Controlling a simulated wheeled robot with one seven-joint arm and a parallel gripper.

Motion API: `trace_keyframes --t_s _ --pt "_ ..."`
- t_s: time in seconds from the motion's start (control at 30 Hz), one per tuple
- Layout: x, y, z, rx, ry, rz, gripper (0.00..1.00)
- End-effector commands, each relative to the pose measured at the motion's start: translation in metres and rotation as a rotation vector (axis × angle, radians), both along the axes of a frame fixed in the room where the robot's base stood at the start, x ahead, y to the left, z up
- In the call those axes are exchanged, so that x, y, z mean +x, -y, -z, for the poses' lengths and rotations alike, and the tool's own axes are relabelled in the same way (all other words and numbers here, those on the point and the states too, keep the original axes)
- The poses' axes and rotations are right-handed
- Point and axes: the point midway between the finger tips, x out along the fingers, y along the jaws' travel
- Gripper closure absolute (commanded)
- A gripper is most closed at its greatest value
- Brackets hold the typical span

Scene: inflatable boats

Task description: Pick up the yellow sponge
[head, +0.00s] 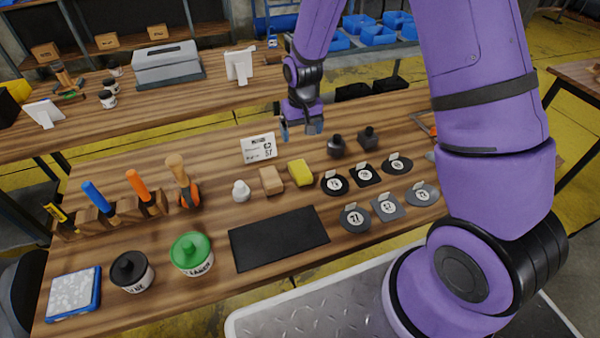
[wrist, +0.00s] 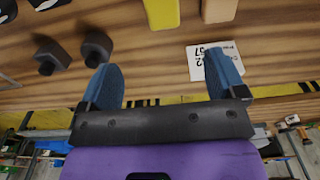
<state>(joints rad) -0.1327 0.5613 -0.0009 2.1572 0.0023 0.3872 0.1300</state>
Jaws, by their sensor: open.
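The yellow sponge (head: 300,172) lies on the wooden table, between a tan block (head: 271,180) and the round black patches. My gripper (head: 302,130) is above the table, beyond the sponge as seen from the head. In the wrist view my gripper (wrist: 163,78) has two blue fingers spread wide with nothing between them.
A white label card (head: 258,148) stands behind the tan block. A white bottle (head: 241,191) is left of the block. Two dark knobbed items (head: 336,146) stand right of the sponge. A black mat (head: 278,238) lies in front. Green-lidded (head: 191,252) and black-lidded (head: 132,271) tins stand at the front left.

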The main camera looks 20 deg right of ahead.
Motion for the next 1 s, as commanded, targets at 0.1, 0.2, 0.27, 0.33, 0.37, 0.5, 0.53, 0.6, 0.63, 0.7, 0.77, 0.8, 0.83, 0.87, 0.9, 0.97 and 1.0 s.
trace_keyframes --t_s 0.1,0.2,0.27,0.33,0.37,0.5,0.53,0.6,0.63,0.7,0.77,0.8,0.83,0.87,0.9,0.97,1.0 --pt "0.002 -0.004 0.031 -0.003 -0.024 -0.001 0.11" --pt "0.003 -0.005 0.045 -0.005 -0.033 -0.001 0.11" --pt "0.003 -0.006 0.05 -0.005 -0.035 -0.001 0.11" --pt "0.003 -0.006 0.056 -0.005 -0.037 -0.001 0.11" --pt "0.003 -0.006 0.06 -0.006 -0.039 -0.001 0.11" --pt "0.003 -0.006 0.08 -0.006 -0.04 -0.001 0.11" --pt "0.003 -0.006 0.084 -0.006 -0.039 -0.001 0.11" --pt "0.003 -0.006 0.093 -0.005 -0.038 -0.001 0.11" --pt "0.003 -0.006 0.096 -0.005 -0.038 -0.001 0.11" --pt "0.003 -0.006 0.103 -0.005 -0.037 -0.001 0.11" --pt "0.003 -0.006 0.106 -0.005 -0.036 -0.001 0.11" --pt "0.003 -0.006 0.107 -0.005 -0.036 -0.001 0.11" --pt "0.003 -0.006 0.108 -0.005 -0.036 -0.001 0.11" --pt "0.002 -0.006 0.11 -0.005 -0.036 -0.001 0.11" --pt "0.002 -0.005 0.113 -0.005 -0.037 -0.001 0.11" --pt "0.0 -0.005 0.121 -0.006 -0.039 -0.001 0.11" --pt "-0.001 -0.005 0.127 -0.005 -0.039 -0.001 0.11"
